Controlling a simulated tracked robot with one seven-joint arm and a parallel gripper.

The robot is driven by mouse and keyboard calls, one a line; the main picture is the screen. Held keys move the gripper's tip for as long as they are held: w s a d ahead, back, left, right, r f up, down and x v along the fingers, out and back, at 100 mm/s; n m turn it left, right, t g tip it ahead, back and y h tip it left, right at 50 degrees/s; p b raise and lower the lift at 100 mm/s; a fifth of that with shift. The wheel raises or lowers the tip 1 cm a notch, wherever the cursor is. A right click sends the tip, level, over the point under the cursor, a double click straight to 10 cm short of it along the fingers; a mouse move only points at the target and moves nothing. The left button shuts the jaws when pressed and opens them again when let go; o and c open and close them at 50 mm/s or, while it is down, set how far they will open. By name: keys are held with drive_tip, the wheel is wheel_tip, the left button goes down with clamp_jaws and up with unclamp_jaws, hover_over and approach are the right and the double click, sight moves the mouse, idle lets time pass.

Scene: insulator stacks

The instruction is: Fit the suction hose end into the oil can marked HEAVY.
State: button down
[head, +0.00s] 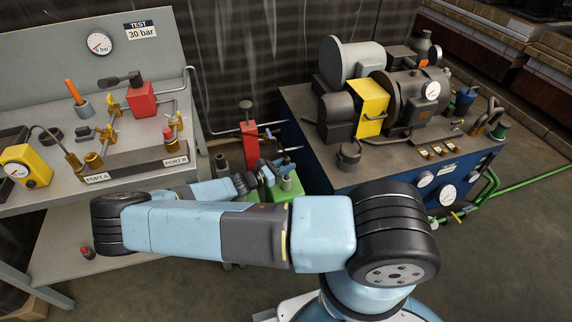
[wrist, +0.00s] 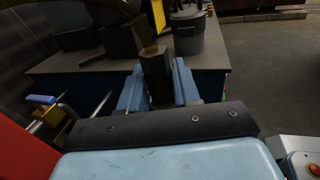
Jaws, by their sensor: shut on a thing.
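My gripper (wrist: 157,88) shows in the wrist view with its two blue jaws shut on a dark, faceted piece (wrist: 156,72), which I take to be the suction hose end. The piece stands up between the jaws, with the pump bench behind it. In the head view my arm hides most of the gripper area. Green items (head: 284,191) show low behind my arm, one with a grey top. They may be oil cans, but I cannot read any HEAVY mark. Where the hose end sits relative to a can opening is hidden.
The blue pump bench (head: 300,105) with its yellow guard (head: 369,107) and dark pot (head: 349,155) is at the right. A red upright unit (head: 249,143) stands behind the green items. The grey test bench (head: 125,165) is at the left. Floor is clear at the lower right.

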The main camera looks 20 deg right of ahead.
sight(286, 180)
drive_tip(key=shift+f, duration=2.3)
drive_tip(key=c, duration=0.7)
unclamp_jaws()
drive_tip(key=shift+c, duration=0.2)
drive_tip(key=shift+r, duration=0.6)
drive_tip(key=s+r, duration=1.1)
drive_tip(key=s, duration=0.3)
drive_tip(key=shift+r, duration=0.35)
